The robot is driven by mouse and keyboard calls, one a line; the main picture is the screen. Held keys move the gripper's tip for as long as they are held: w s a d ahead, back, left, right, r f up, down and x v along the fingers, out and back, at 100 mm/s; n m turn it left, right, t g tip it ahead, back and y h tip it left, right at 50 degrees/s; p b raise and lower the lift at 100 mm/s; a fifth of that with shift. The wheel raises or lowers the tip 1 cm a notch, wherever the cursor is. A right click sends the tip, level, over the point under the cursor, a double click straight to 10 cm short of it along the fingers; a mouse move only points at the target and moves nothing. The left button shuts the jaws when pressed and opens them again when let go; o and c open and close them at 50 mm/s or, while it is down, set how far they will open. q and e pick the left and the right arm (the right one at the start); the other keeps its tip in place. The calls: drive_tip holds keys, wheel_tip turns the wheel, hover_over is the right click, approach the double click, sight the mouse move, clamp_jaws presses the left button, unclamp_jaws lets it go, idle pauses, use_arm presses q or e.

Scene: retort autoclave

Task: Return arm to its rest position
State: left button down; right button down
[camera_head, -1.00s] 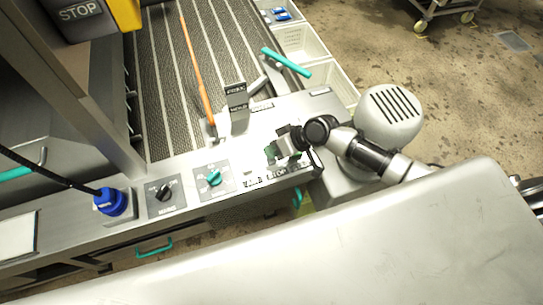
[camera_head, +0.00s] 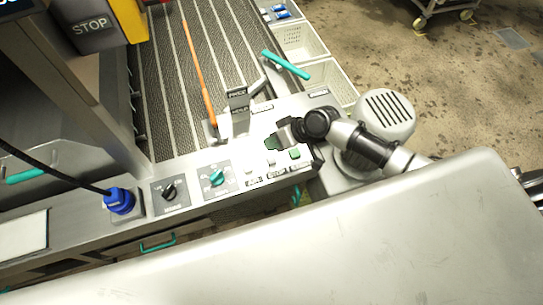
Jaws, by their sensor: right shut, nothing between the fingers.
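My right gripper (camera_head: 282,136) is at the control panel (camera_head: 196,170), with my right arm reaching in from the right. It is shut with nothing in it. It hovers over or beside the back of the button group; I cannot tell whether it touches the panel. A green button (camera_head: 294,154) shows just in front of it, with a pale button (camera_head: 248,168) to the left. Part of the button group is hidden under the gripper. My left gripper is not in view.
Left along the panel are a teal knob (camera_head: 216,177), a black knob (camera_head: 169,190) and a blue plug (camera_head: 119,200) with a black cable. An orange rod (camera_head: 198,70) lies over the slatted conveyor. A teal-handled lever (camera_head: 286,65) and white baskets (camera_head: 328,78) are behind. A rounded grey machine part (camera_head: 387,115) stands beside my arm.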

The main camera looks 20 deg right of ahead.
idle(0.7)
drive_tip(key=s+a+r+n+h, duration=0.15)
drive_tip(key=s+a, duration=0.25)
drive_tip(key=s, duration=0.7)
drive_tip(key=s+d+r+m+h, duration=0.45)
drive_tip(key=s+d+h, duration=0.25)
drive_tip(key=s+d, duration=0.4)
wheel_tip(320, 180, down, 30)
drive_tip(key=g+b, duration=0.1)
drive_tip(key=b, duration=0.3)
drive_tip(key=s+d+f+g+b, duration=0.1)
drive_tip(key=s+d+f+b, duration=0.1)
drive_tip(key=s+f, duration=1.4)
drive_tip(key=shift+s+d+f+n, duration=0.2)
drive_tip(key=shift+d+f+n, duration=0.2)
drive_tip(key=shift+f, duration=0.2)
